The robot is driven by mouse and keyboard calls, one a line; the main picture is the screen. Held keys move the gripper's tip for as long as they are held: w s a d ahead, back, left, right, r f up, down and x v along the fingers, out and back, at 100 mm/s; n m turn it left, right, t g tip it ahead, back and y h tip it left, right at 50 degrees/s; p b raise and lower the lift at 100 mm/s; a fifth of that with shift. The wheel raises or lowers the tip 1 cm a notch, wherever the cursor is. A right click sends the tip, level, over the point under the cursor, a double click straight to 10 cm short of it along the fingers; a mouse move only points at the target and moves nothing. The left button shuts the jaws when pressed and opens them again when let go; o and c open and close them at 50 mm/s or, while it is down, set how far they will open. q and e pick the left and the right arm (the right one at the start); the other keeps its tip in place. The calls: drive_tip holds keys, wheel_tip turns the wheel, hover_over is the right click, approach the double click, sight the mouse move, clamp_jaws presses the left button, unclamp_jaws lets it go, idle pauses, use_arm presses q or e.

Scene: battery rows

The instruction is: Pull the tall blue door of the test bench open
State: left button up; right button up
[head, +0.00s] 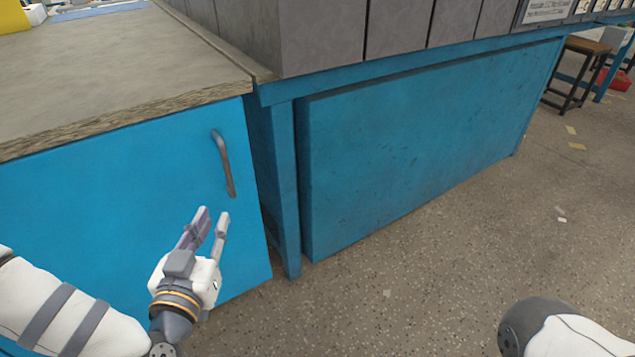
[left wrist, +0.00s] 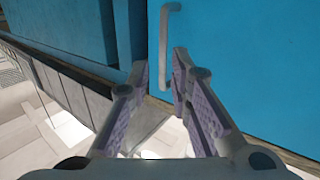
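The tall blue door (head: 110,205) stands under the worktop at the left of the head view and looks shut. Its grey bar handle (head: 224,165) is upright near the door's right edge. My left gripper (head: 213,212) is open and empty, just below the handle in the head view. In the left wrist view the handle (left wrist: 164,45) shows between and beyond the parted fingertips (left wrist: 160,62), with the door (left wrist: 255,60) on the right. I cannot tell whether a finger touches the handle. My right gripper is out of view; only part of my right arm shows.
A worktop (head: 110,75) overhangs the door. A blue bench frame with a large blue panel (head: 420,140) stands to its right, with grey boxes (head: 320,35) on top. A stool (head: 575,75) stands far right.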

sight(227, 174)
use_arm(q)
drive_tip(key=shift+t+y, duration=0.3)
drive_tip(key=shift+t, duration=0.1)
drive_tip(key=w+b, duration=0.1)
drive_tip(key=w, duration=0.3)
drive_tip(key=w+b, duration=0.1)
drive_tip(key=w, duration=0.4)
drive_tip(key=w+r+b, duration=0.1)
drive_tip(key=w+b, duration=0.1)
drive_tip(key=w, duration=0.2)
drive_tip(key=shift+w+a+r, duration=0.1)
drive_tip(key=shift+w, duration=0.05)
drive_tip(key=shift+w+r, duration=0.1)
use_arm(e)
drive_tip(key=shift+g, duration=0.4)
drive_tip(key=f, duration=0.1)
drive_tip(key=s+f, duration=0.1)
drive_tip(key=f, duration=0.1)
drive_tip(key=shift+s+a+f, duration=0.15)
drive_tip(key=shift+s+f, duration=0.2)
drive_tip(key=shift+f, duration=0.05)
use_arm(q)
drive_tip(key=shift+c, duration=0.3)
clamp_jaws()
